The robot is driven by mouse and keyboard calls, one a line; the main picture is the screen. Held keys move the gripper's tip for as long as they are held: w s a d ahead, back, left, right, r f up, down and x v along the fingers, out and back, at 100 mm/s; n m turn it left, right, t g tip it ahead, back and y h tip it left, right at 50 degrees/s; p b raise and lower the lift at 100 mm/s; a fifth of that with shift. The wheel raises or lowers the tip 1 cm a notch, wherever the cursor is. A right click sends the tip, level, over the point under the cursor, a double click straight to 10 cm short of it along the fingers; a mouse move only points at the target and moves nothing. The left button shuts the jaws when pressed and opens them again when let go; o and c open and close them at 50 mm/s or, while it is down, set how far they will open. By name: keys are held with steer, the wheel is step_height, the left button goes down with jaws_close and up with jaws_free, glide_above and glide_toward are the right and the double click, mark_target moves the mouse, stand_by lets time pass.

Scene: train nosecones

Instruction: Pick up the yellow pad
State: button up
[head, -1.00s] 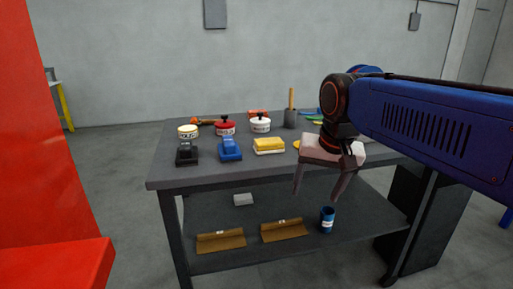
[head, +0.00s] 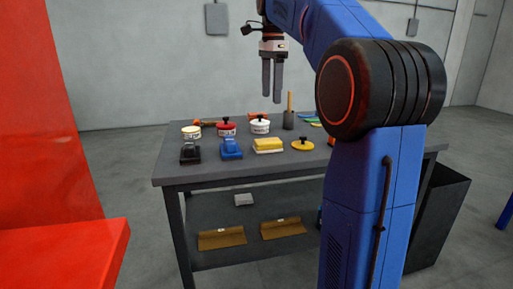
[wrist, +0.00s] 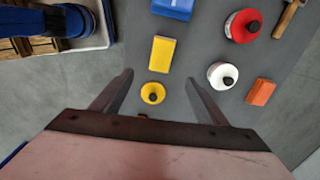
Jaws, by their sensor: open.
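A yellow rectangular pad with a pale lower layer (head: 268,145) lies on the grey workbench, and its yellow top also shows in the wrist view (wrist: 161,54). To its right is a flat round yellow disc (head: 297,146) with a black knob; it also shows in the wrist view (wrist: 146,90). My gripper (head: 272,98) is open and empty, high above the bench, fingers pointing down. In the wrist view, the disc lies between the fingers (wrist: 159,80) and the rectangular pad lies just beyond the tips. The gripper touches neither.
The workbench (head: 200,175) also holds a blue tool (head: 231,148), a black tool (head: 190,153), a red pot (head: 226,129), a white pot (head: 260,127), a cream tin (head: 191,132) and a grey holder (head: 288,121) with an upright wooden handle. A red structure (head: 70,130) stands at left.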

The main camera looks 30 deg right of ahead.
steer(key=w, duration=0.1)
glide_above(268, 140)
steer(key=shift+m, duration=0.3)
step_height(268, 140, down, 11)
steer(key=shift+w+d+f, duration=0.1)
steer(key=shift+d+f, duration=0.05)
steer(key=shift+f, duration=2.75)
steer(key=shift+c, duration=0.7)
steer(key=c, duration=1.1)
step_height(268, 140, up, 10)
